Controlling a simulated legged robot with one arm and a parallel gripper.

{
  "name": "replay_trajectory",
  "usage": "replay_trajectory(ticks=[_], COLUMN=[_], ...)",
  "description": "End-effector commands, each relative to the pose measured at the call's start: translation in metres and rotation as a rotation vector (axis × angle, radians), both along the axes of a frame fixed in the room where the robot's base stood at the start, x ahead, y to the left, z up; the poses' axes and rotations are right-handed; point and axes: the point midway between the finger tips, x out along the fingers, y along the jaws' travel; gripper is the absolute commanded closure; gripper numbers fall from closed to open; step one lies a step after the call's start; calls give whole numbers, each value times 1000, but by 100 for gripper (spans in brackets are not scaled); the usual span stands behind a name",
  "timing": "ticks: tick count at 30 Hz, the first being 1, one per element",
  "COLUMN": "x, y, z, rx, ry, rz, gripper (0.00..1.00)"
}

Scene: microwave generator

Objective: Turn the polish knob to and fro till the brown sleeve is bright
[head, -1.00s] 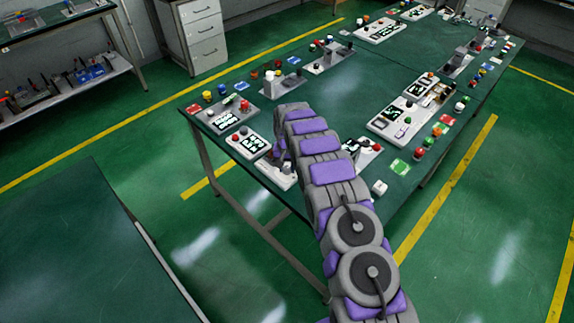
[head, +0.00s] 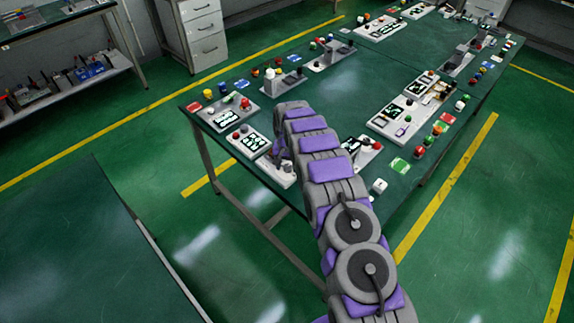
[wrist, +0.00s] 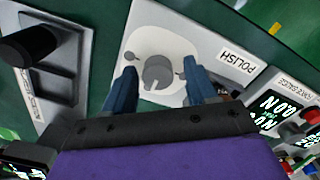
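The polish knob (wrist: 157,73) is a small grey round knob on a white plate, next to the label POLISH (wrist: 237,61) in the wrist view. My gripper (wrist: 159,67) is open, with one blue finger on each side of the knob. Gaps show between the fingers and the knob, and nothing is held. In the head view my arm reaches down to the near left corner of the table (head: 355,75), and its end largely hides the knob. I cannot make out the brown sleeve in either view.
A panel with a black lever (wrist: 30,45) lies left of the polish plate in the wrist view. A lit display panel (wrist: 275,110) with a red button is on the right. Several other panels and coloured buttons stand around the table's edges; its middle is clear.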

Motion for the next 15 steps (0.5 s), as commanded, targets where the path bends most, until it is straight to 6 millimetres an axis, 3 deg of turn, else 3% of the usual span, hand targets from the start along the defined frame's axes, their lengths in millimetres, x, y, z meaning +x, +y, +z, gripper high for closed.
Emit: replay_trajectory(ticks=[10,15], x=[1,1], y=[-1,-1], z=[4,27], rx=[1,0], ry=[-1,-3], rz=[-1,0], gripper=[39,39])
